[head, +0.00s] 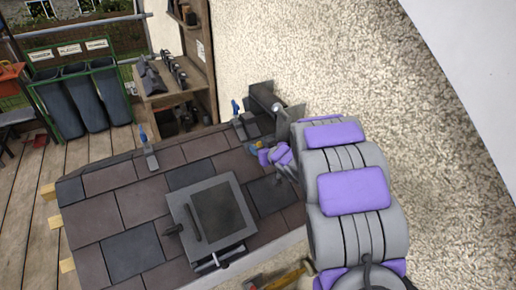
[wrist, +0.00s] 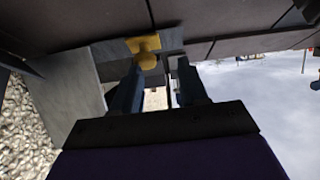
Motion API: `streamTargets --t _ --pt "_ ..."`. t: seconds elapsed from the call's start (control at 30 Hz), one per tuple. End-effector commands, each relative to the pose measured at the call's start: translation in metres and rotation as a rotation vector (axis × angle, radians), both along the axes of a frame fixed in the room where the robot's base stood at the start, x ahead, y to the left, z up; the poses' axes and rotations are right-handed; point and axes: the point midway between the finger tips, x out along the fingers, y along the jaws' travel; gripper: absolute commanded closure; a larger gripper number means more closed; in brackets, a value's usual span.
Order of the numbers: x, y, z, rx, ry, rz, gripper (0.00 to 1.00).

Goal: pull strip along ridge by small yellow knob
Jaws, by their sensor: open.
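The small yellow knob (wrist: 148,48) sits on a yellow plate at the end of a grey strip piece in the wrist view. In the head view a small yellow spot (head: 259,145) shows beside my gripper. My gripper (wrist: 160,72) is open, with its two dark fingers pointing at the knob. The knob is just beyond the fingertips, nearer the left finger; contact cannot be told. In the head view my gripper (head: 270,156) is at the right end of the roof, partly hidden by its purple wrist. A dark roll (head: 264,96) sits in a grey holder at the ridge's right end.
A roof window (head: 213,215) is set in the brown and grey tiles. A hammer (head: 285,275) lies at the lower edge. A rough wall (head: 330,70) bounds the right side.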

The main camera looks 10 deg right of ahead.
Motion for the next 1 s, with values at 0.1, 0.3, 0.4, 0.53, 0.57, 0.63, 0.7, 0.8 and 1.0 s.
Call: streamTargets --t 0.1,0.3,0.4,0.53,0.57,0.63,0.7,0.8,1.0 --pt "0.014 -0.001 -0.002 0.007 -0.009 -0.001 0.48" --pt "0.013 0.008 -0.001 -0.002 -0.009 -0.004 0.48" --pt "0.012 0.012 -0.001 -0.006 -0.009 -0.004 0.48" --pt "0.011 0.010 -0.001 -0.004 -0.009 -0.004 0.57" --pt "0.011 0.009 -0.001 -0.003 -0.008 -0.003 0.60" --pt "0.011 0.007 -0.001 -0.001 -0.009 -0.004 0.66" --pt "0.011 0.004 -0.001 0.001 -0.009 -0.004 0.73" --pt "0.010 0.002 0.000 0.004 -0.009 -0.003 0.83" --pt "0.010 0.003 -0.001 0.000 -0.007 -0.008 1.00"
